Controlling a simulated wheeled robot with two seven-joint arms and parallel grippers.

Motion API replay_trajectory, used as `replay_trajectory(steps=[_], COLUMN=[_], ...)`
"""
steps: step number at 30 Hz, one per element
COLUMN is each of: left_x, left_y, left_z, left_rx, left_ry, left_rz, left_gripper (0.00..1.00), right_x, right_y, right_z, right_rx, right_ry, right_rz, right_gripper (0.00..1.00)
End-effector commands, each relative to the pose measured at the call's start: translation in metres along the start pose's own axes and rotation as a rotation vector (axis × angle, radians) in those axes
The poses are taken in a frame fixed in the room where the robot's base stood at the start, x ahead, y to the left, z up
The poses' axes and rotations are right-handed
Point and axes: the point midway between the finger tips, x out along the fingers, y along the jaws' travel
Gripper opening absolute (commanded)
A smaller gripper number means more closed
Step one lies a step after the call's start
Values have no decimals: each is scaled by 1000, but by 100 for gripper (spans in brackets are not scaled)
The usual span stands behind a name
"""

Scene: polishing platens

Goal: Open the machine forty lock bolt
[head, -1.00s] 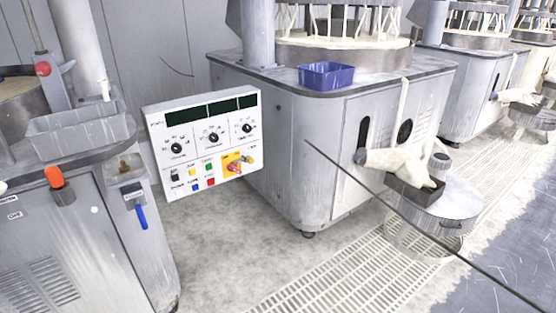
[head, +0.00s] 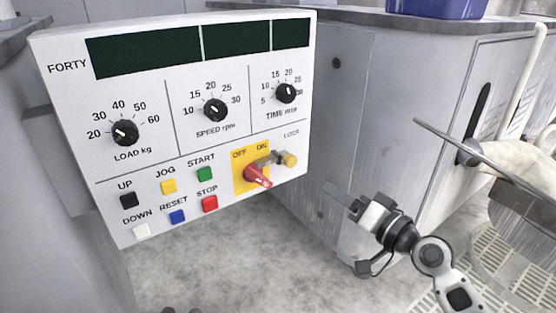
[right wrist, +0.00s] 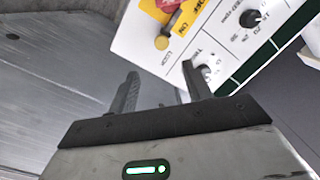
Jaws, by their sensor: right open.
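The control panel (head: 185,110) marked FORTY fills the left of the head view. Its lock bolt (head: 268,160) is a short grey bar with a yellow knob (head: 290,159) under the word LOCK. The bar reaches over the yellow OFF/ON plate, close to the red switch handle (head: 258,177). My right gripper (head: 346,198) is open and empty, to the right of and below the knob, apart from it. In the right wrist view, the panel appears upside down. The yellow knob (right wrist: 162,42) shows beyond the open right gripper (right wrist: 160,88). My left gripper is not in view.
The grey machine cabinet (head: 345,120) stands behind and right of the panel, with a blue bin (head: 437,8) on top. A long thin dark rod (head: 470,155) and a pale cloth-like thing (head: 525,170) are at the right. The concrete floor (head: 210,270) below the panel is clear.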

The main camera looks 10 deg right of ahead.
Motion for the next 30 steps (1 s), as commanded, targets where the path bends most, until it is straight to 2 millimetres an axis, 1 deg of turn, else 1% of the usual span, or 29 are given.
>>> replay_trajectory(steps=[1, 5, 8, 18, 21, 25, 30], left_x=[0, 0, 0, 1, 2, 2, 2], left_y=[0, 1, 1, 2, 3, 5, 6], left_z=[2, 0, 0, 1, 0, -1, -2], left_rx=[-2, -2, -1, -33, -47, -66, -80], left_ry=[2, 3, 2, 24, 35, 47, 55], left_rz=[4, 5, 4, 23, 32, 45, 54], left_gripper=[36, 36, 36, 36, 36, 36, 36], right_x=[2, 14, 31, 105, 124, 144, 157], right_y=[2, 0, -2, -1, 0, 0, -1], right_z=[0, -3, -4, -2, -2, -1, -1], right_rx=[6, 11, 10, 10, 11, 10, 8], right_ry=[4, 8, 7, 6, 6, 5, 4], right_rz=[-6, -10, -12, -11, -10, -9, -8], right_gripper=[50, 50, 50, 50, 50, 50, 50])
